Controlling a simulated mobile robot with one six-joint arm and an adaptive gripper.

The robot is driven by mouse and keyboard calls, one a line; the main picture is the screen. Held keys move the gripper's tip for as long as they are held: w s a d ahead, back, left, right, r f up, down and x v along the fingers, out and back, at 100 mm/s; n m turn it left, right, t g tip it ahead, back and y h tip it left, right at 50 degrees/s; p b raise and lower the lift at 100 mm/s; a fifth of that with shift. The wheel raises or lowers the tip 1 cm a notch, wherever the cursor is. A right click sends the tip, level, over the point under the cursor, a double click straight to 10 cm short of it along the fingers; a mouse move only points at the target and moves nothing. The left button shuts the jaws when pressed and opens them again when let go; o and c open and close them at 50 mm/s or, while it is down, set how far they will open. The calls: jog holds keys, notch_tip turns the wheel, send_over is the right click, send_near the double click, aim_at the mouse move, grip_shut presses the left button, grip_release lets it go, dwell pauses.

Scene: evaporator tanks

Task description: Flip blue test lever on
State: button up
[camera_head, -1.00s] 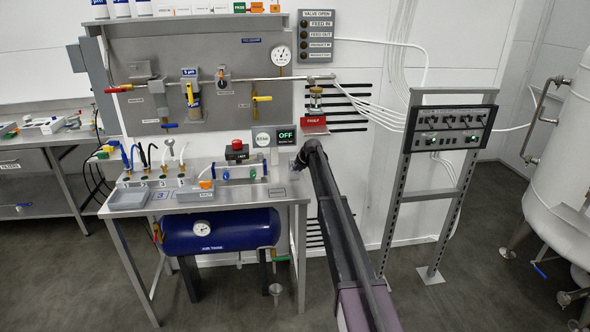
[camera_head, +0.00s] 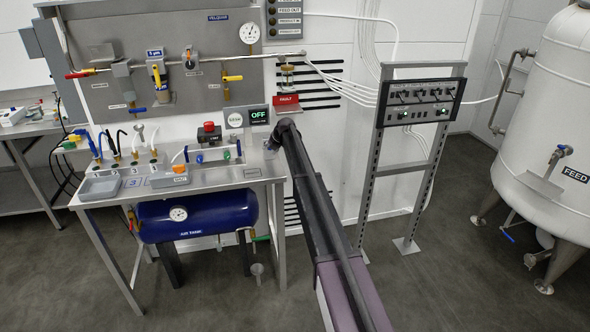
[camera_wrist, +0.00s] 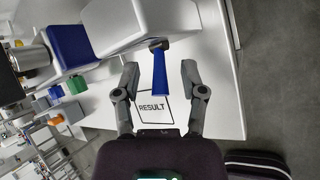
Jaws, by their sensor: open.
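The blue lever (camera_wrist: 159,76) stands out from a dark pivot on a pale grey block (camera_wrist: 130,22) in the wrist view. My gripper (camera_wrist: 159,72) is open, with one finger on each side of the lever and a gap to both. The printed word RESULT (camera_wrist: 152,107) shows on the white surface beyond the lever. In the head view my gripper (camera_head: 271,144) is small and dark at the right end of the steel bench (camera_head: 240,176). The lever cannot be made out there.
A red button box (camera_head: 209,134) and an OFF display (camera_head: 258,116) stand at the bench's back. A control panel stand (camera_head: 421,102) and a FEED tank (camera_head: 550,120) are to the right.

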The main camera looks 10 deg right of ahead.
aim_at(267, 152)
jog(key=shift+s+f, duration=0.1)
jog(key=shift+f, duration=0.1)
jog(key=t+b, duration=0.1)
jog(key=b, duration=0.1)
jog(key=shift+s+f+t+b, duration=0.15)
jog(key=shift+f+t+b, duration=0.2)
jog(key=shift+t, duration=0.05)
jog(key=t+b, duration=0.1)
jog(key=b, duration=0.1)
jog(key=t+b, duration=0.1)
jog(key=b, duration=0.1)
jog(key=shift+f+n+t, duration=0.3)
jog(key=shift+f+n, duration=0.1)
jog(key=t+b, duration=0.1)
jog(key=b, duration=0.1)
jog(key=t+b, duration=0.1)
jog(key=b, duration=0.1)
jog(key=shift+f+n+t+y, duration=0.3)
jog(key=shift+y, duration=0.1)
jog(key=shift+f+t+b, duration=0.1)
jog(key=shift+t+b, duration=0.3)
jog(key=shift+b, duration=0.65)
jog(key=shift+w+f+n+t+y+b, duration=0.2)
jog(key=shift+t+b, duration=0.5)
jog(key=shift+b, duration=0.5)
jog(key=shift+w+f+n+t+y+b, duration=0.1)
jog(key=shift+n+t+y+b, duration=0.15)
jog(key=shift+t+b, duration=0.7)
